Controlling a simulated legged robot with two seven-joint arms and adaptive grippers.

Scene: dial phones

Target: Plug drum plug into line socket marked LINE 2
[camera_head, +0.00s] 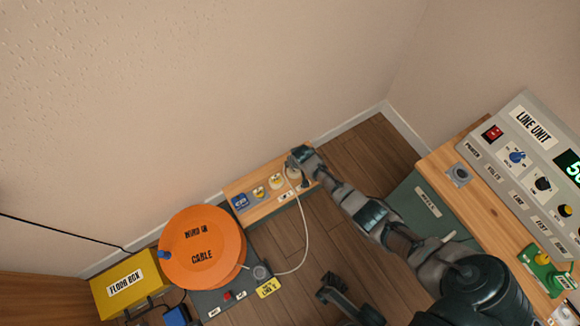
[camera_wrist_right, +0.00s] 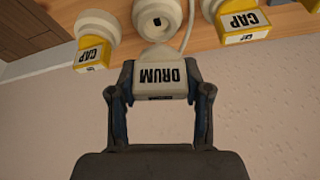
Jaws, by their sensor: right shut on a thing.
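The drum plug (camera_wrist_right: 165,75) is a pale block lettered DRUM, between the fingers of my right gripper (camera_wrist_right: 162,98) in the right wrist view. In the head view my right gripper (camera_head: 301,160) is at the right end of a wooden shelf against the wall, largely covering the plug. A white cable (camera_head: 306,230) runs from the shelf down to the base of the orange drum (camera_head: 202,248). My left gripper (camera_head: 330,288) is low in the middle, apart from everything; its jaw opening is unclear. I cannot make out a socket marked LINE 2.
The shelf (camera_head: 262,211) carries a blue block and yellow CAP plugs (camera_wrist_right: 242,25). At right, the LINE UNIT panel (camera_head: 530,125) stands on a wooden bench with a grey fitting (camera_head: 459,174). Floor shows between.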

